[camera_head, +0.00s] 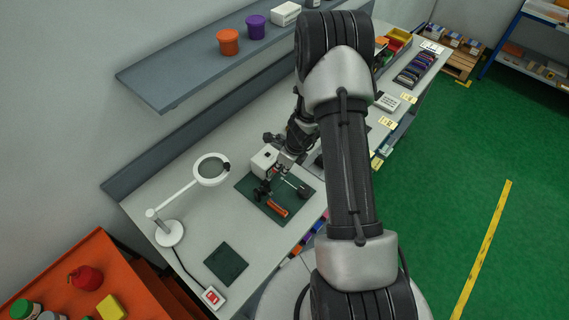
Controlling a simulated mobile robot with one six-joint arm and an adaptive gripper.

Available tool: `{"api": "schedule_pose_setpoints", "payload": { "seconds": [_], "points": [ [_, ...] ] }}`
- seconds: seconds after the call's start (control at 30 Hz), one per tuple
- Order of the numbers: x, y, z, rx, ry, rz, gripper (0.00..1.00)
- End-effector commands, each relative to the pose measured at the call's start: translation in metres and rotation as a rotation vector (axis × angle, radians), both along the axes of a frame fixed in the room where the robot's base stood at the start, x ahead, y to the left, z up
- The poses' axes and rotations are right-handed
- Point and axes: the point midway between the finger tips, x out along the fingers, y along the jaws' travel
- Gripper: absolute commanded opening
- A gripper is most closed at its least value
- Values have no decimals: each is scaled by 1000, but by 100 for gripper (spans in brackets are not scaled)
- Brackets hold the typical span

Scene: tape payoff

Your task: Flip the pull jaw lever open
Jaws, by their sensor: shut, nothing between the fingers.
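A small device with dark and metal parts (262,190) stands on a dark green mat (248,186) on the grey workbench. An orange piece (278,208) lies at its front, and a thin light rod (291,183) runs to a dark block (304,192) on its right. I cannot tell which of these parts is the pull jaw lever or how it stands. My gripper (283,173) is over the back of the mat, just above the device, and looks shut and empty. Its fingertips are small and partly merge with the device, so I cannot tell whether they touch it.
A white magnifier lamp (180,196) stands left of the mat. A smaller dark green pad (226,263) and a red switch box (213,297) lie at the front left. A grey wall shelf (180,78) holds orange and purple tubs. My arm hides part of the bench.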

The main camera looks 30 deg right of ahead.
Motion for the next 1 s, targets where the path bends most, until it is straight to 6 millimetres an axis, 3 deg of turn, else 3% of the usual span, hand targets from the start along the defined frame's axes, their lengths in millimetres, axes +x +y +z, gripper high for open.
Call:
{"api": "schedule_pose_setpoints", "payload": {
  "seconds": [0.27, 1.0],
  "points": [
    [16, 6, 9, 0, 0, 0, 0],
    [16, 6, 8, 0, -1, 0, 0]
  ]
}}
